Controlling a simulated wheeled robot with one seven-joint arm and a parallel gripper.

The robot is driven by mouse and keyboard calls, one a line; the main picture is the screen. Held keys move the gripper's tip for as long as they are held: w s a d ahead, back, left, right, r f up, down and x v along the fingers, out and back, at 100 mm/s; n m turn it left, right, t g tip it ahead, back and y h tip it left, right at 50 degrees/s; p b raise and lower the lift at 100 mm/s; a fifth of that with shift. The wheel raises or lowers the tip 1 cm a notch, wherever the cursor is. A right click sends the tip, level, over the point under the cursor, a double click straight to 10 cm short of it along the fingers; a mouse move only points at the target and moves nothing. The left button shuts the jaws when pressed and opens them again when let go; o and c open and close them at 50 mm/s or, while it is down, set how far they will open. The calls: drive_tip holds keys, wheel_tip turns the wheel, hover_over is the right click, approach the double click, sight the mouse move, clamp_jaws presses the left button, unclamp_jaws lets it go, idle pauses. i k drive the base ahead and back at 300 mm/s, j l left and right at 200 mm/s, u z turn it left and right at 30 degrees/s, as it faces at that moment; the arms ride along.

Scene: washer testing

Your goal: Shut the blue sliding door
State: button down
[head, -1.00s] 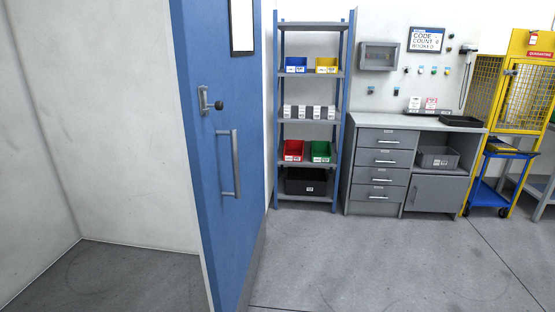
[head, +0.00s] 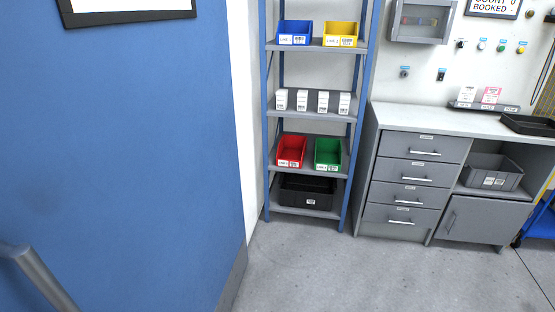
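The blue sliding door (head: 130,150) fills the left of the head view, very close to me. Part of its grey bar handle (head: 38,275) shows at the lower left edge. A dark-framed white sign (head: 125,8) is on the door near the top. The door's right edge stands beside a strip of white wall, with a grey kick plate (head: 235,280) low down. The door's left edge and its latch are out of the picture. My gripper is not in view.
A blue-post shelf rack (head: 315,120) with coloured bins stands just right of the door. Farther right is a grey workbench (head: 415,180) with drawers, a cupboard and a crate. A blue cart (head: 540,220) shows at the right edge. The grey floor (head: 350,275) in front is clear.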

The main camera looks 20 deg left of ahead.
sight(120, 192)
drive_tip(key=i+z, duration=0.3)
drive_tip(key=i, duration=1.5)
drive_tip(key=i+j+u, duration=0.15)
drive_tip(key=i+u, duration=0.7)
drive_tip(key=i+l+u, duration=0.2)
drive_tip(key=i+u, duration=0.2)
drive_tip(key=i, duration=0.4)
